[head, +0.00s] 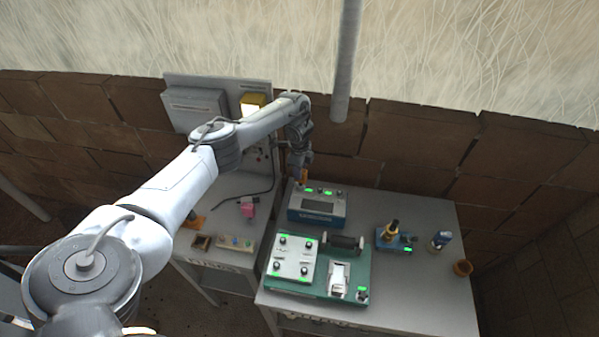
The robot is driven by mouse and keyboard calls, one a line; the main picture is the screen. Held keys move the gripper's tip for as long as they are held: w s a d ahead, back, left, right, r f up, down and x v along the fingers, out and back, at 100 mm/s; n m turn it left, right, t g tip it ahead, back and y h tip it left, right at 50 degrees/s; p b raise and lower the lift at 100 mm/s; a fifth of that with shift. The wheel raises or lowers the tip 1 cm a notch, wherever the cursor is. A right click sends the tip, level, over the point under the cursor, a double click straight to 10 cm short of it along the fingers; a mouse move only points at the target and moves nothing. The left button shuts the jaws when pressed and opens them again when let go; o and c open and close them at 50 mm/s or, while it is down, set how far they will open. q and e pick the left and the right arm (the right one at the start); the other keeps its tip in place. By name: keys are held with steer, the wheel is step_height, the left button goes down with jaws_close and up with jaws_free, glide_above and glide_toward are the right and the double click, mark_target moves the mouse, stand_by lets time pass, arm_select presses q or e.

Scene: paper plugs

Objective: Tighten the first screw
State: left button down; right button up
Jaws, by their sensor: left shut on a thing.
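My left arm reaches in from the left across the smaller table. My left gripper (301,172) is at the back edge of the right table, just behind the blue box (318,206) with a dark screen. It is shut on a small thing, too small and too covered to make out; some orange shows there. A green device (325,287) stands in front of the blue box. Its pale panel (293,257) carries several dark round knobs or screw heads with green lights beside them. I cannot tell which one is the first screw. My right gripper is not in view.
A blue stand (384,245), a small blue-and-white item (440,240) and an orange-brown cup (462,268) are on the right table (420,300). The left table holds a pink block (248,209) and a button box (236,243). A grey pole (346,60) hangs behind.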

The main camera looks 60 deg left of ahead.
arm_select(q)
steer(key=shift+w+d+n+p, duration=0.2)
steer(key=shift+n+p, duration=0.1)
steer(key=shift+p, duration=0.1)
steer(key=shift+s+a+f+n, duration=0.1)
steer(key=shift+n, duration=0.2)
stand_by(0.4)
steer(key=shift+r+p, duration=0.25)
steer(key=shift+p, duration=0.1)
steer(key=shift+r+p, duration=0.65)
steer(key=shift+r, duration=0.05)
steer(key=shift+r+p, duration=0.3)
steer(key=shift+r, duration=0.1)
step_height(320, 180, up, 5)
steer(key=p, duration=0.4)
steer(key=shift+p, duration=0.35)
